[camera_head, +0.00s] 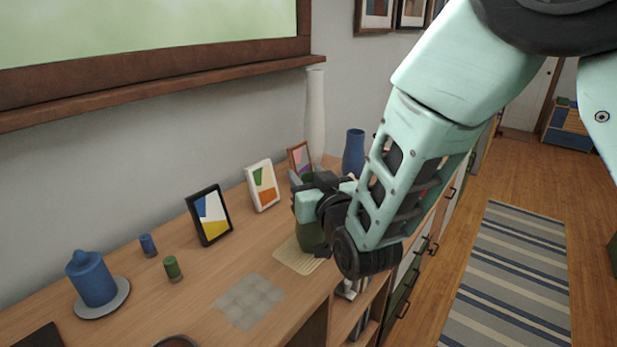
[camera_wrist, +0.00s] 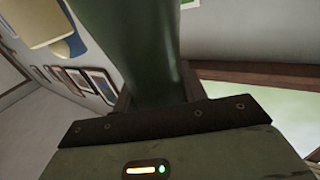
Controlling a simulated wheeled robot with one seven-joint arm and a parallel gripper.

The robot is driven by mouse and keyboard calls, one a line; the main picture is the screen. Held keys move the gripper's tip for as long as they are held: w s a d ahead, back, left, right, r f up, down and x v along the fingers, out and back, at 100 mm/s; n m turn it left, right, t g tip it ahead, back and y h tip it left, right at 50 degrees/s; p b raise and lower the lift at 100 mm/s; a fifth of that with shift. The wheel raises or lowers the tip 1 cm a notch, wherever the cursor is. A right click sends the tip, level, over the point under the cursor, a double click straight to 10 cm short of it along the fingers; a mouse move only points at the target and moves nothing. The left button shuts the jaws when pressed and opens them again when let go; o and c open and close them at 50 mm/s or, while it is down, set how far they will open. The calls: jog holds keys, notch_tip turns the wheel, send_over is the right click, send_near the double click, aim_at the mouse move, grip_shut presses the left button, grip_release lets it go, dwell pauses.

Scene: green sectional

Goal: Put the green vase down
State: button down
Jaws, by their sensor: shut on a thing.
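The green vase (camera_head: 308,236) is upright at my gripper (camera_head: 312,203), low over a beige woven mat (camera_head: 290,263) on the wooden cabinet top. I cannot tell whether its base touches the mat. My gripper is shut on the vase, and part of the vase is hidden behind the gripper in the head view. In the wrist view the vase (camera_wrist: 145,45) fills the space between the two fingers (camera_wrist: 158,95).
Framed pictures (camera_head: 209,215) (camera_head: 262,185) stand behind the mat. A tall white vase (camera_head: 315,115) and a blue vase (camera_head: 353,152) stand beyond my gripper. A grey tile mat (camera_head: 248,301), small green jar (camera_head: 172,267) and blue pot (camera_head: 91,278) are nearer. The cabinet's front edge is close by.

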jog(key=c, duration=0.8)
grip_release()
jog(key=shift+r+p, duration=0.2)
jog(key=shift+p, duration=0.15)
jog(key=b+v, duration=0.8)
jog(key=v, duration=0.1)
jog(key=shift+s+f, duration=0.3)
jog(key=shift+f, duration=0.05)
jog(key=b+v, duration=0.2)
jog(key=b, duration=0.4)
jog(key=shift+s+d+r+b, duration=0.15)
jog(key=shift+b, duration=0.15)
